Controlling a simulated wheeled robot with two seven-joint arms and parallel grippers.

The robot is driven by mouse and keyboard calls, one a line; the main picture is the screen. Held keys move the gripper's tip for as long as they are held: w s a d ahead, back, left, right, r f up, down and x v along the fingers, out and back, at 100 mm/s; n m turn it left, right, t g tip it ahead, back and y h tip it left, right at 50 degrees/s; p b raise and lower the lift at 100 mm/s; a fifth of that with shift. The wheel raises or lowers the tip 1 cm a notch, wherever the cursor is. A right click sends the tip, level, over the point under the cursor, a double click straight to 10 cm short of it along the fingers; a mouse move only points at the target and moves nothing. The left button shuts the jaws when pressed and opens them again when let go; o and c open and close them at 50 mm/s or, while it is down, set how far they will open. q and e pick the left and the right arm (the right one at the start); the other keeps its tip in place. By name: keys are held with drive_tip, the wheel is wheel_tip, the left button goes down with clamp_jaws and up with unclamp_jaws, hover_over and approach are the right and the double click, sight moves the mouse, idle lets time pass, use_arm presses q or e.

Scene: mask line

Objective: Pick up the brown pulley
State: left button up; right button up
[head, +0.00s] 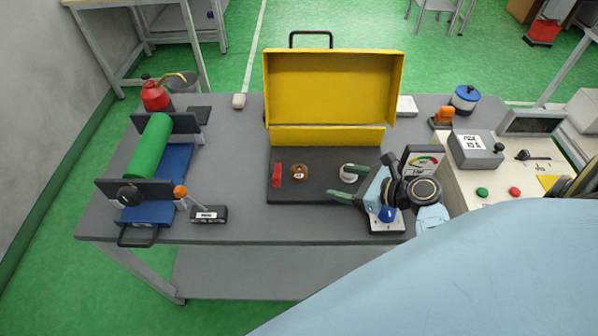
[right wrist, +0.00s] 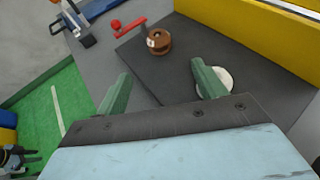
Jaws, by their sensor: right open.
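The brown pulley (head: 300,172) lies on a dark mat (head: 310,196) in front of the yellow box, with a small white label on it. It also shows in the right wrist view (right wrist: 158,41), beyond the fingertips. My right gripper (head: 343,182) is open and empty, to the right of the pulley and apart from it. Its two green fingers (right wrist: 160,70) point toward the mat in the right wrist view. My left gripper is not seen in the head view.
A red part (head: 277,175) lies just left of the pulley. A white round part (head: 351,173) is by my right fingers, partly hidden. The open yellow box (head: 332,90) stands behind the mat.

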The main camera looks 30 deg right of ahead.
sight(306, 173)
drive_tip(key=shift+m, duration=0.3)
drive_tip(key=b+x, duration=0.1)
drive_tip(key=x, duration=0.6)
drive_tip(key=shift+d, duration=0.15)
drive_tip(key=shift+a+b+x, duration=0.15)
drive_tip(key=shift+b+x, duration=0.1)
drive_tip(key=shift+x, duration=1.35)
drive_tip(key=shift+a+b+x, duration=0.15)
drive_tip(key=shift+b+x, duration=0.05)
drive_tip(key=shift+x, duration=1.4)
drive_tip(key=shift+d+r, duration=0.1)
drive_tip(key=shift+r, duration=0.1)
drive_tip(key=c, duration=1.1)
